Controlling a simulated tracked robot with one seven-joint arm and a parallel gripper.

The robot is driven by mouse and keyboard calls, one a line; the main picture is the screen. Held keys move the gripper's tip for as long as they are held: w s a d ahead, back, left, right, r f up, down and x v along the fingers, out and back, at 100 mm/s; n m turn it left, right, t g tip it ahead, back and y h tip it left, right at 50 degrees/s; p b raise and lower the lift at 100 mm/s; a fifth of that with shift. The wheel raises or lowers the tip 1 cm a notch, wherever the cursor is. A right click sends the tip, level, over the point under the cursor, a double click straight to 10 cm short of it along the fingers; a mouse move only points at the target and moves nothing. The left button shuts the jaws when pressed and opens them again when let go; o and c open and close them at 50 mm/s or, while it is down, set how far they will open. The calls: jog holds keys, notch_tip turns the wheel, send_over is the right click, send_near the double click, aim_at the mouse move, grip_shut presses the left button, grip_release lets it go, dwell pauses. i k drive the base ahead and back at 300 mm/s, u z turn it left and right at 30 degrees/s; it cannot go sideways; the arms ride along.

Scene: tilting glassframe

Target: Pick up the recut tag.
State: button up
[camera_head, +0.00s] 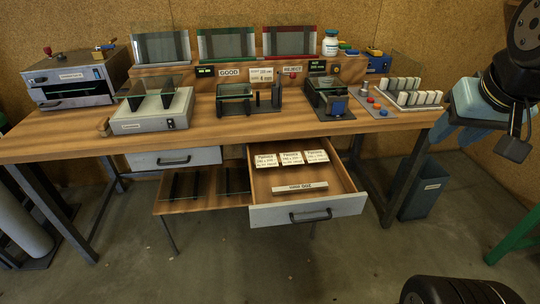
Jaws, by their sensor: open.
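I cannot pick out a tag that I can read as recut. Candidates are the white cards in the open drawer (307,212): three small printed cards (291,158) at its back and a long white strip (300,187) lying flat nearer its front. On the bench's back ledge are a GOOD label (229,72), a REJECT label (293,69) and a white printed card (261,75) between them. My gripper (513,140) is at the right edge, open, with nothing seen in it, well away from the drawer. Its fingers are dark and partly unclear.
The wooden bench (60,148) holds a grey oven-like box (70,78), a white device (152,118), glass frames (226,44) and a rack of white pieces (410,93). A bin (424,190) stands under its right end.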

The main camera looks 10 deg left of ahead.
aim_at(268, 160)
jog(key=u, duration=0.05)
jog(key=i, duration=1)
jog(key=z, duration=0.05)
